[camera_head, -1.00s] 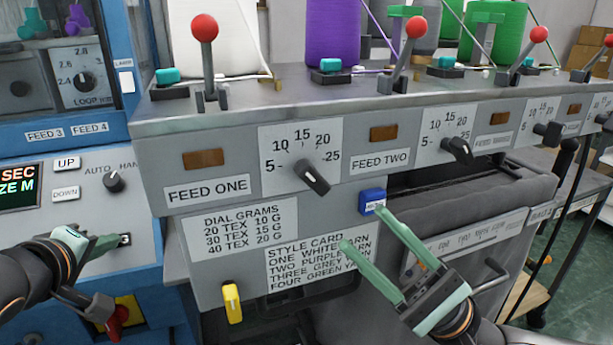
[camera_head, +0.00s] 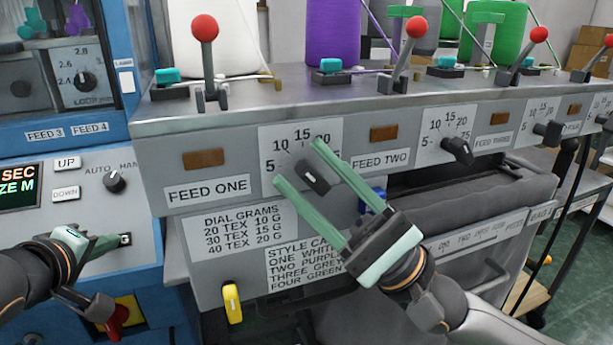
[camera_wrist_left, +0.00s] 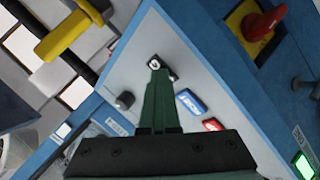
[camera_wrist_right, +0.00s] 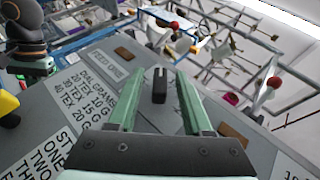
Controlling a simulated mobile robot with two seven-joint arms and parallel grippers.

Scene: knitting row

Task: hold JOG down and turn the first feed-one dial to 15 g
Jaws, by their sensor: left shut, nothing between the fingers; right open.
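The FEED ONE dial (camera_head: 314,177) is a dark knob on a white scale marked 5 to 25. Its bar slants from upper left to lower right; I cannot tell which number it reads. My right gripper (camera_head: 298,161) is open, with its green fingers on either side of the knob. The right wrist view shows the knob (camera_wrist_right: 160,85) between the fingers, apparently not gripped. My left gripper (camera_head: 122,240) is shut and empty, its tips at a small black switch on the blue machine's panel. The switch also shows in the left wrist view (camera_wrist_left: 160,66). I cannot read a JOG label or tell if it is pressed.
A DIAL GRAMS card (camera_head: 238,230) lists 30 TEX as 15 G. The FEED TWO dial (camera_head: 456,150) is to the right. Red-knobbed levers (camera_head: 205,28) stand along the shelf above. A yellow handle (camera_head: 232,302) hangs below.

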